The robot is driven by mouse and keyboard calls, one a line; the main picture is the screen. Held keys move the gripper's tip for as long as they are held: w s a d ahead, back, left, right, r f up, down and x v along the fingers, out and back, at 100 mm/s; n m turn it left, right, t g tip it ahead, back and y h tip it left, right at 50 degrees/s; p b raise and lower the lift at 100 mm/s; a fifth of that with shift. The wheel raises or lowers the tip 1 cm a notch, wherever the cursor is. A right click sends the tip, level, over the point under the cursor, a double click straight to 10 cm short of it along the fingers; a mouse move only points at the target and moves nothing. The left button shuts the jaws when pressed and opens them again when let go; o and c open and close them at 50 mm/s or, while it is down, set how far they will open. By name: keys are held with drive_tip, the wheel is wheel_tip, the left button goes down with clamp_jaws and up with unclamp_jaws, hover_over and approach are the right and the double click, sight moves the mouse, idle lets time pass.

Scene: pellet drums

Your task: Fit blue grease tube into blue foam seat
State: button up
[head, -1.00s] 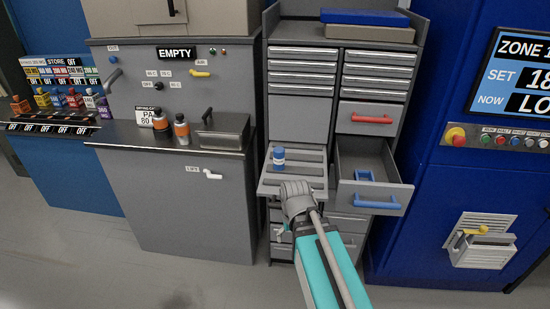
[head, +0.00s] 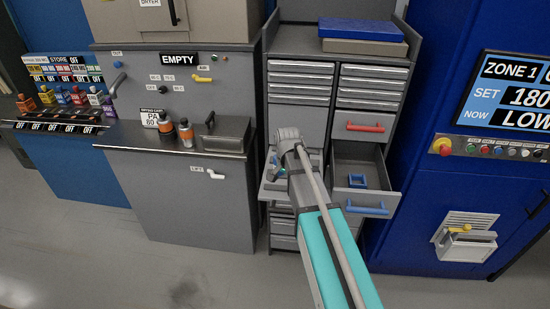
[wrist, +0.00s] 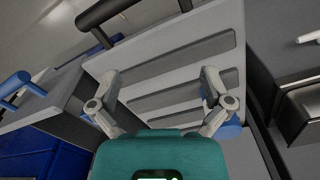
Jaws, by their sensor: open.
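The blue grease tube, a blue-capped bottle, is mostly hidden behind my arm in the head view. In the wrist view a blue part (wrist: 231,131), likely the tube, shows behind the right finger; I cannot tell whether they touch. My gripper (head: 288,136) is over the pull-out slatted tray (head: 268,190). In the wrist view its two fingers (wrist: 160,80) are spread, with only bare tray between them. The blue foam seat appears to be the blue U-shaped piece (head: 356,182) inside the open drawer, right of my gripper.
The open drawer (head: 341,200) has a blue handle (head: 368,211) and juts out right of the tray. A closed drawer with a red handle (head: 365,127) is above it. Left is a grey bench with two orange-capped bottles (head: 186,133) and a metal box (head: 225,137).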

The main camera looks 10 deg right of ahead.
drive_tip(key=w+r+m+p, duration=0.6)
drive_tip(key=w+r+p, duration=0.4)
drive_tip(key=w+r, duration=0.2)
drive_tip(key=shift+w+m+p, duration=0.3)
drive_tip(key=shift+w+p, duration=0.1)
drive_tip(key=shift+w, duration=0.3)
drive_tip(key=shift+d+f, duration=0.1)
drive_tip(key=shift+f, duration=0.1)
wheel_tip(320, 180, down, 8)
drive_tip(key=b, duration=0.8)
drive_tip(key=shift+f+b, duration=0.2)
drive_tip(key=shift+b, duration=0.15)
drive_tip(key=shift+s+f+b, duration=0.15)
drive_tip(key=shift+f+b, duration=2.45)
drive_tip(key=c, duration=1.3)
